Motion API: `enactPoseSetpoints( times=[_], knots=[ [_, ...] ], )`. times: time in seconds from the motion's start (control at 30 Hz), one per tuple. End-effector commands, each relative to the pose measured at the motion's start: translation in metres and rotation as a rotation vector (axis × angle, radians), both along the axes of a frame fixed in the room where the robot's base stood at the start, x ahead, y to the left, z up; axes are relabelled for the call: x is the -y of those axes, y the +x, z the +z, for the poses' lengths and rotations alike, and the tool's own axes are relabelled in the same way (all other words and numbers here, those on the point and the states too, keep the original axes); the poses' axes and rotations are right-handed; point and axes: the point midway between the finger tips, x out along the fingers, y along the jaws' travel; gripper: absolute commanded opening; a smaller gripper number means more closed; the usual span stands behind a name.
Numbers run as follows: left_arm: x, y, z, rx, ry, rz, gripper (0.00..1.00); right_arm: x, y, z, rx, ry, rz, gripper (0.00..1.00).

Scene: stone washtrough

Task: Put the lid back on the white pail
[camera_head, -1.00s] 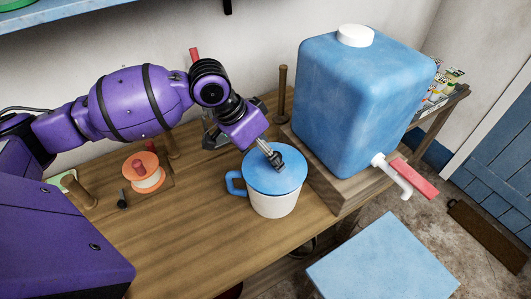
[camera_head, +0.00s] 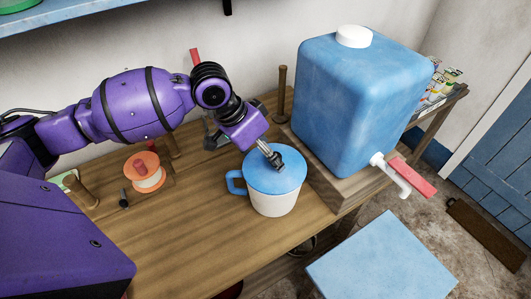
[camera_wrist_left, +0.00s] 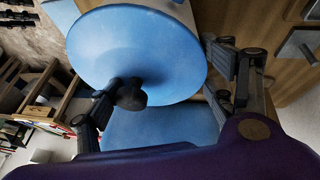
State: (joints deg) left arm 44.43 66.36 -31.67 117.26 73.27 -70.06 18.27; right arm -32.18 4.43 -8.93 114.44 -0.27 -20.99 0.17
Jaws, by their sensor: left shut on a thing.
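The white pail (camera_head: 274,205) stands upright on the wooden bench in the head view, with a blue handle on its left side. The round blue lid (camera_head: 262,178) lies level over the pail's mouth and covers it. I cannot tell whether the lid rests fully on the rim. My left gripper (camera_head: 274,158) comes down from the upper left and is shut on the lid's knob. In the left wrist view the lid (camera_wrist_left: 150,45) fills the upper middle, with its dark knob (camera_wrist_left: 131,94) at my left gripper. Most of the pail is hidden there. My right gripper is not in view.
A large blue water container (camera_head: 350,105) with a white tap (camera_head: 390,175) stands on a wooden block close to the pail's right. An orange-and-white spool (camera_head: 147,175) and wooden pegs stand to the left. A blue stool top (camera_head: 382,260) is in front. The bench's front left is clear.

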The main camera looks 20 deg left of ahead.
Motion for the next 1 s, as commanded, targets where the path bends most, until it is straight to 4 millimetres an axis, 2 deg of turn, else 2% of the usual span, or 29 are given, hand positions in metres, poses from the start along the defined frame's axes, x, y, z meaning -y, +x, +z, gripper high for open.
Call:
enactPoseSetpoints(
  times=[0.27, 0.63, 1.0],
  knots=[
    [0.001, -0.001, -0.001, -0.001, -0.002, -0.001, 0.45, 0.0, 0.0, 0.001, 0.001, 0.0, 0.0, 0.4],
    [0.001, 0.0, 0.0, -0.001, -0.001, -0.002, 0.45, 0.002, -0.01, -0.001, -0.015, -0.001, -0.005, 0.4],
    [0.001, 0.0, 0.001, 0.001, -0.002, -0.001, 0.45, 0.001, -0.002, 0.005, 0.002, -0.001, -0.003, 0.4]
  ],
)
